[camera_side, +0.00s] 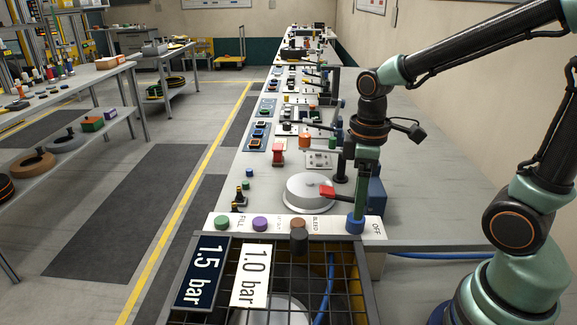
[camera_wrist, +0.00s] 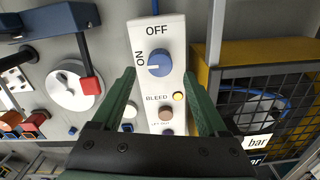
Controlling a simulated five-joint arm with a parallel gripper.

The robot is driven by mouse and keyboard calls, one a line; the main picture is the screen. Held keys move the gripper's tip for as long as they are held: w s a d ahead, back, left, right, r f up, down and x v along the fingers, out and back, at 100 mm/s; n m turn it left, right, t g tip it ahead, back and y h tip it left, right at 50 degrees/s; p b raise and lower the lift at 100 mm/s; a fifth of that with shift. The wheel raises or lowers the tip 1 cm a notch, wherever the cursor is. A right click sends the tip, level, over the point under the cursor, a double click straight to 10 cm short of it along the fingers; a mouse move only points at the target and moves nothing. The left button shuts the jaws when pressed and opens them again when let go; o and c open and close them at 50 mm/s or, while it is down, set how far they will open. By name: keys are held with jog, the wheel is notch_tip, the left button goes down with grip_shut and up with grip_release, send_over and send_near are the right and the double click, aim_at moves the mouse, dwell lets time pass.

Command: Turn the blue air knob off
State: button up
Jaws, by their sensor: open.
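The blue air knob (camera_wrist: 159,64) sits on a white control panel (camera_wrist: 145,27) between the words ON at its left and OFF above it. A pale line on the knob points left, toward ON. In the side view the knob (camera_side: 355,223) is at the panel's right end, beside the OFF label. My gripper (camera_wrist: 159,74) is open, its green fingers either side of the knob with gaps between. In the side view my gripper (camera_side: 362,200) points down just over the knob; whether the fingers touch it is unclear there.
A mesh cage (camera_side: 330,285) stands in front of the panel, with a 1.5 bar sign (camera_side: 201,272) and a 1.0 bar sign (camera_side: 250,275). Green, purple and brown buttons line the panel.

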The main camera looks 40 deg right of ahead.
aim_at(355, 223)
jog(key=shift+f, duration=2.35)
grip_shut()
